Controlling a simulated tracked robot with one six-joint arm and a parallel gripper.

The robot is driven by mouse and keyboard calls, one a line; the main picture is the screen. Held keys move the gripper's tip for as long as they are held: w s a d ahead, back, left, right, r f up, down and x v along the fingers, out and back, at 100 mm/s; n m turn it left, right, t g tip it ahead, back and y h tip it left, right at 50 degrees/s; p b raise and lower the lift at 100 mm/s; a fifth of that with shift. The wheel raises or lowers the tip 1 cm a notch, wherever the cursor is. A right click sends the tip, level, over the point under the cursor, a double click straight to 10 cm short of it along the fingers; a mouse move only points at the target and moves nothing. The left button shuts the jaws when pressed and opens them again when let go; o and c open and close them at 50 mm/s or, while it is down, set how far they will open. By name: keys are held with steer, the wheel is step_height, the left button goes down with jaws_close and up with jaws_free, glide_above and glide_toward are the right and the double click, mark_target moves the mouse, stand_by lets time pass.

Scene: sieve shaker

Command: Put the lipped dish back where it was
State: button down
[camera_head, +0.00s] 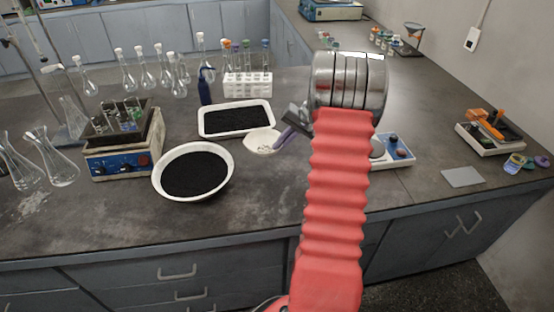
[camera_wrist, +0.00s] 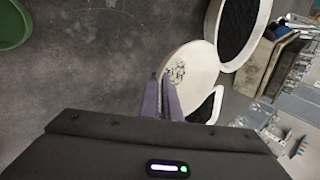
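The lipped dish (camera_head: 262,141) is a small, shallow white dish with a little pale, grainy material in it. It is beside the near edge of the black-filled white tray. In the wrist view the dish (camera_wrist: 190,68) overlaps part of that tray and reaches the rim of the white bowl. My gripper (camera_head: 283,138) is at the dish's right edge. In the wrist view its two purple fingers (camera_wrist: 163,82) are close together at the dish's rim and look shut on it. I cannot tell for sure whether the dish is clear of the bench.
A white bowl (camera_head: 226,170) of black grains stands at front left of the dish, and the white tray (camera_head: 204,128) behind it. A blue-panelled device (camera_head: 122,163) stands left. A blue-and-white instrument (camera_head: 400,151) is right of my arm. Bare bench (camera_head: 250,205) lies in front.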

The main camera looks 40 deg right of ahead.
steer(key=shift+f, duration=1.35)
steer(key=shift+f, duration=1.85)
steer(key=c, duration=2.5)
jaws_free()
steer(key=shift+f, duration=0.1)
steer(key=shift+o, duration=1.1)
steer(key=v, duration=1.2)
